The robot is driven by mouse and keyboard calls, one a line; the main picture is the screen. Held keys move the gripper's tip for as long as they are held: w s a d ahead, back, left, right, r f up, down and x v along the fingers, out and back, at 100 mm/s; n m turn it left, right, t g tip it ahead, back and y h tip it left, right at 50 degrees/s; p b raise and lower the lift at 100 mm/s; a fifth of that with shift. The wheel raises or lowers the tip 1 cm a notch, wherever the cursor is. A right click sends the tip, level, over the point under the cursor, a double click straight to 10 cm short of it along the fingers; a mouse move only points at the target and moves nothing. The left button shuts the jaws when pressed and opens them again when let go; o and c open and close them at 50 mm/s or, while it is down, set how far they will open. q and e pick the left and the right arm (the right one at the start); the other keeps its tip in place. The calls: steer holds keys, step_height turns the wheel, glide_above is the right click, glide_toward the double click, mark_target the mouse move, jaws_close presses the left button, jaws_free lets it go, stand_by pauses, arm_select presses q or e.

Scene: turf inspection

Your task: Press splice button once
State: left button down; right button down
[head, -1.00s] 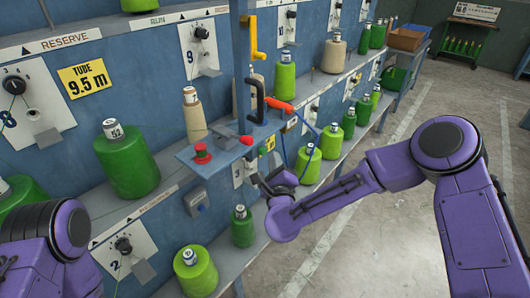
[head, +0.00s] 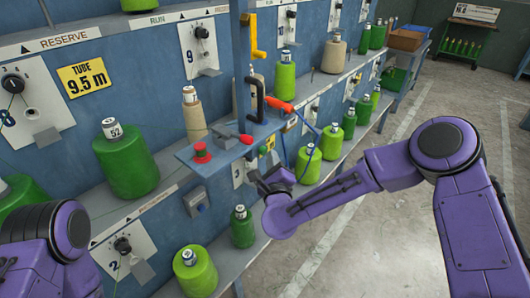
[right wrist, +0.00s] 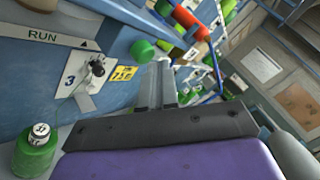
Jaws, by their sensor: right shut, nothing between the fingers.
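A small grey-blue shelf (head: 190,160) juts from the blue rack post in the head view. A red mushroom button (head: 201,153) stands on its left part. A grey device with a red-tipped part (head: 246,140) sits at its right end. No splice label is readable. My right gripper (head: 262,180) is shut and empty, below and to the right of the shelf, apart from the red button. Its grey fingers (right wrist: 168,85) also show in the right wrist view, in front of the number 3 panel (right wrist: 88,72). My left gripper is not in view; only my left arm shows.
A black hook (head: 262,100), a yellow handle (head: 254,40) and a red tool (head: 278,106) with a blue hose are by the post. Green spools (head: 125,160) line the rack shelves. The floor (head: 370,240) to the right is clear.

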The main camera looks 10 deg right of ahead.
steer(key=shift+w+a, duration=0.3)
steer(key=shift+w, duration=0.1)
stand_by(0.7)
stand_by(0.3)
steer(key=shift+s+d, duration=0.55)
steer(key=shift+s, duration=0.2)
steer(key=s+d, duration=0.1)
steer(key=s, duration=0.1)
steer(key=s+d, duration=0.2)
steer(key=shift+b, duration=0.3)
stand_by(0.5)
